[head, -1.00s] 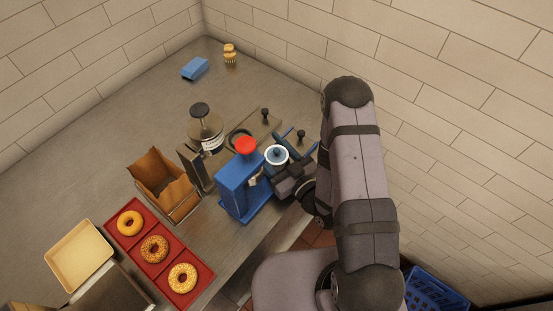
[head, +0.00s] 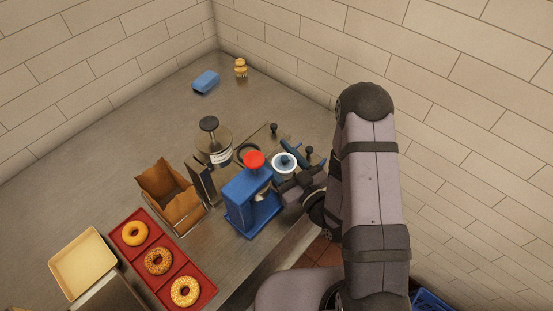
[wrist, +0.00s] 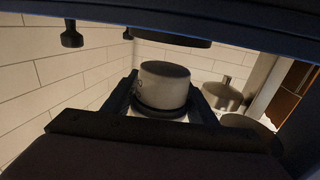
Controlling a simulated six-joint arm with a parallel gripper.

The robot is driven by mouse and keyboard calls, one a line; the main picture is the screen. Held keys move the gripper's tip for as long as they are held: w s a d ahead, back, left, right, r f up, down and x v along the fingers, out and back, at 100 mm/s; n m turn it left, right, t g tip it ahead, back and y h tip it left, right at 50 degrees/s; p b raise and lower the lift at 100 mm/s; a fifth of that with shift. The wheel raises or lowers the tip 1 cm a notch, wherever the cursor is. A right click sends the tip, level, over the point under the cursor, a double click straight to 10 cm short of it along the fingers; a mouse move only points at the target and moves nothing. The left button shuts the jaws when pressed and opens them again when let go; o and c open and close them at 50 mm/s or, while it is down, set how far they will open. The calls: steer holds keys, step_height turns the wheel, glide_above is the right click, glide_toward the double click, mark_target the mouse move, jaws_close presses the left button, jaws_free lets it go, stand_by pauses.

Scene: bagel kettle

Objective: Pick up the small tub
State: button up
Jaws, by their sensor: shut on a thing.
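The blue press (head: 252,203) with a red knob stands close on the left. A grey-lidded canister (head: 214,145), a brown paper-lined basket (head: 168,190) and a red tray of bagels (head: 140,262) lie further left. Brick walls close off the back and right.

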step_height(320, 180, up, 15)
steer(key=p, duration=1.2)
steer(key=shift+f, duration=0.2)
steer(key=w+d+f+m+t+h+b, duration=0.15)
steer(key=w+d+m+h, duration=0.3)
steer(key=d+h, duration=0.5)
step_height(320, 180, down, 9)
steer(key=s+d+m+b, duration=0.1)
steer(key=b, duration=0.4)
steer(key=shift+s+d+t, duration=0.25)
steer(key=shift+d+t, duration=0.1)
steer(key=shift+t, duration=0.1)
steer(key=shift+m+y, duration=0.25)
